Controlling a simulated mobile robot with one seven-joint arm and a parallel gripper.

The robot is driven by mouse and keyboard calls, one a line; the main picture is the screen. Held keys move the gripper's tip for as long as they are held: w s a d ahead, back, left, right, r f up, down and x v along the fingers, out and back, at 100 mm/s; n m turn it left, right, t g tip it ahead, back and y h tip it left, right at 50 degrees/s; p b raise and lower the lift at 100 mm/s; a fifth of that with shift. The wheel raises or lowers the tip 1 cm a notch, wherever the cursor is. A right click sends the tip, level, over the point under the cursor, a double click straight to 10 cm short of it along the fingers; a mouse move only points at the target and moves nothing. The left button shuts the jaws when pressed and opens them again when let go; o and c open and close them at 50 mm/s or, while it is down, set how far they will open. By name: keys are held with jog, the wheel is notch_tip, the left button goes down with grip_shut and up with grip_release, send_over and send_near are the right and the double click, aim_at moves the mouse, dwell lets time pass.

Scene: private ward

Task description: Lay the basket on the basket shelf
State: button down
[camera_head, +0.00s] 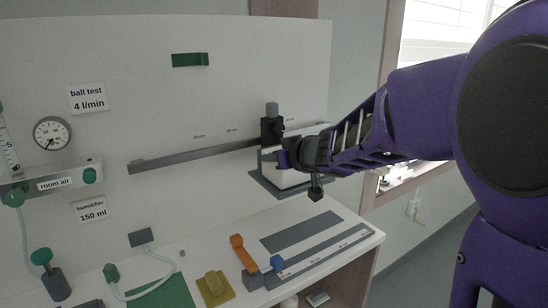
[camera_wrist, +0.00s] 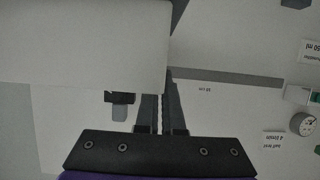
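The basket (camera_head: 290,177) looks like a white box with dark edges, at the back right of the counter against the wall panel. A dark grey plate (camera_head: 262,184) shows at its foot and appears to be the basket shelf; whether the two touch is unclear. My gripper (camera_head: 286,158) is at the basket's upper side and covers part of it. In the wrist view a large white face, apparently the basket (camera_wrist: 85,45), fills the upper left. The fingers (camera_wrist: 162,115) are nearly together, with a narrow gap, and seem shut on the basket's edge; the contact is hidden.
A grey rail (camera_head: 190,154) with a black slider (camera_head: 271,128) runs along the panel behind the basket. An orange lever (camera_head: 243,252), a blue knob (camera_head: 277,263) and a yellow block (camera_head: 213,288) stand on the counter in front. Grey strips (camera_head: 300,232) lie flat near the right edge.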

jog(key=shift+f, duration=0.4)
jog(key=c, duration=1)
grip_release()
jog(key=shift+o, duration=0.2)
jog(key=shift+s+r, duration=0.1)
jog(key=shift+r, duration=0.05)
